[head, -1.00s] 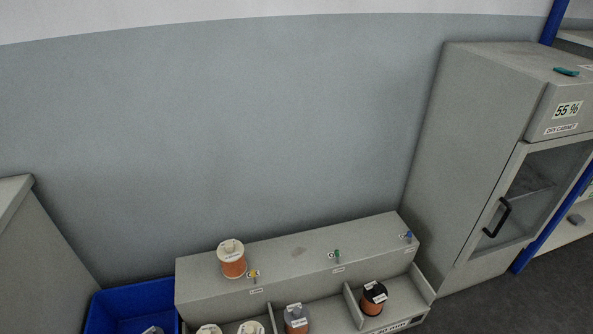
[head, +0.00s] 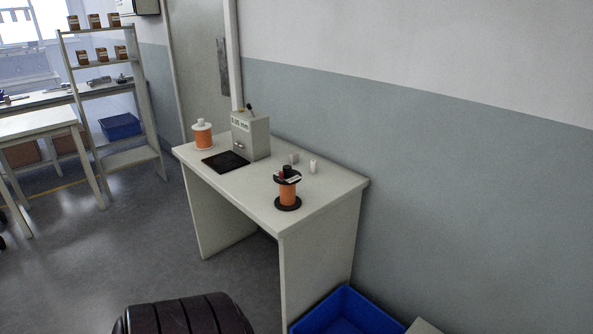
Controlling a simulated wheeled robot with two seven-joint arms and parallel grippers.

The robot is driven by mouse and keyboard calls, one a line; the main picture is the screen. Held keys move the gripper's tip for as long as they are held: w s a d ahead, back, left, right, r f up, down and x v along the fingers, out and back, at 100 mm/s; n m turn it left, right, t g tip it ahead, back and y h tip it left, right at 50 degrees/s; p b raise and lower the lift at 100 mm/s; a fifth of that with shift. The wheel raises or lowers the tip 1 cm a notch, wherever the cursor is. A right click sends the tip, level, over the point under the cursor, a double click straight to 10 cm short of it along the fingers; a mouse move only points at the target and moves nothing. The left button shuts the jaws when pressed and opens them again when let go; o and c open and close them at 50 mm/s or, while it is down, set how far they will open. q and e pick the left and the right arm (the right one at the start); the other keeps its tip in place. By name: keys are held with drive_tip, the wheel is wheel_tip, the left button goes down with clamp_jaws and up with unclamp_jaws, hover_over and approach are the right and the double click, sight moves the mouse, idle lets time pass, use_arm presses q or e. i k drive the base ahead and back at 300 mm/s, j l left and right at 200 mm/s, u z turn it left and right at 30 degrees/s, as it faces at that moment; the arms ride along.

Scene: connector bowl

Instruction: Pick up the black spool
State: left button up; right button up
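A black spool (head: 288,203) wound with orange material stands upright on the near right part of a white table. Its flanges are black, and a small black and red item with a pale label sits at its top. A second spool (head: 203,135) with white flanges and orange winding stands at the table's far left end. Neither of my grippers is in view.
The white table (head: 240,182) also holds a grey box device (head: 250,135), a black mat (head: 226,162) and two small pale cylinders (head: 313,167). A blue bin (head: 345,312) stands on the floor at its right. A shelf rack (head: 131,158) is at the far left.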

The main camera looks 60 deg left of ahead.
sight(287, 201)
drive_tip(key=k+u, duration=0.1)
drive_tip(key=u, duration=1.85)
